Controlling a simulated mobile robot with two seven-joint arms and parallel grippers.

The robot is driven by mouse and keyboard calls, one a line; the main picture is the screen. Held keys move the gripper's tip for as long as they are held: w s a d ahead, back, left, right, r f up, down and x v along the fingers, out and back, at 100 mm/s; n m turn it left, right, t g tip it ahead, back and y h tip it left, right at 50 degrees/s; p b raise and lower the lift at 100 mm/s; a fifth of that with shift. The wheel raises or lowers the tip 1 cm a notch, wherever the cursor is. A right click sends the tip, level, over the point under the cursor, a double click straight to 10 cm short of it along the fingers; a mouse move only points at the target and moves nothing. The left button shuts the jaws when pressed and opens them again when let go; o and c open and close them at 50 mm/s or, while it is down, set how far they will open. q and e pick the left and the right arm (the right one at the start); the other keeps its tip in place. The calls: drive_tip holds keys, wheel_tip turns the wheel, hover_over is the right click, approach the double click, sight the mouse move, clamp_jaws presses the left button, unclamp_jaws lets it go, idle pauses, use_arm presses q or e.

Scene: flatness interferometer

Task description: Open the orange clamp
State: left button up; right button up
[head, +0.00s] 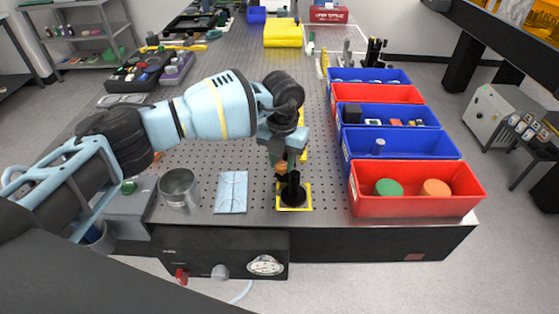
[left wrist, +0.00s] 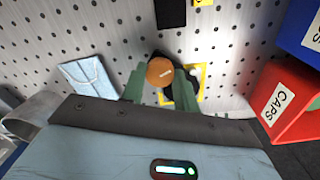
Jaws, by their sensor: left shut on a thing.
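The orange clamp (head: 281,168) shows as a small orange knob beside a black post (head: 293,186), which stands on a round black base inside a yellow square outline. In the left wrist view the orange clamp (left wrist: 160,71) is a round orange end with a pale mark, between the green fingers. My left gripper (head: 284,160) points down at the post from above, its fingers shut on the clamp. It also shows in the left wrist view (left wrist: 160,88). The fingers partly hide the clamp and post. My right gripper is not in view.
A metal cup (head: 179,188) and a pale blue folded cloth (head: 232,192) lie left of the post. A red bin (head: 415,205) and several blue and red bins line the right edge. A black control box (head: 220,253) with a gauge hangs at the front. Perforated table behind is partly clear.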

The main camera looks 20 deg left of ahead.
sight(282, 165)
use_arm(q)
drive_tip(key=shift+r+n, duration=0.2)
drive_tip(key=shift+n, duration=0.8)
drive_tip(key=n, duration=0.3)
drive_tip(key=shift+f+n+p, duration=0.2)
drive_tip(key=shift+n+p, duration=0.15)
drive_tip(key=shift+n, duration=0.05)
drive_tip(key=n, duration=0.6)
drive_tip(key=shift+n, duration=0.4)
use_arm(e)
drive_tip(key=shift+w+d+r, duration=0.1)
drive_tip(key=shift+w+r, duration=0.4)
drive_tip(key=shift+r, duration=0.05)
use_arm(q)
drive_tip(key=o, duration=1)
drive_tip(key=shift+c, duration=0.2)
drive_tip(key=shift+r, duration=3.9)
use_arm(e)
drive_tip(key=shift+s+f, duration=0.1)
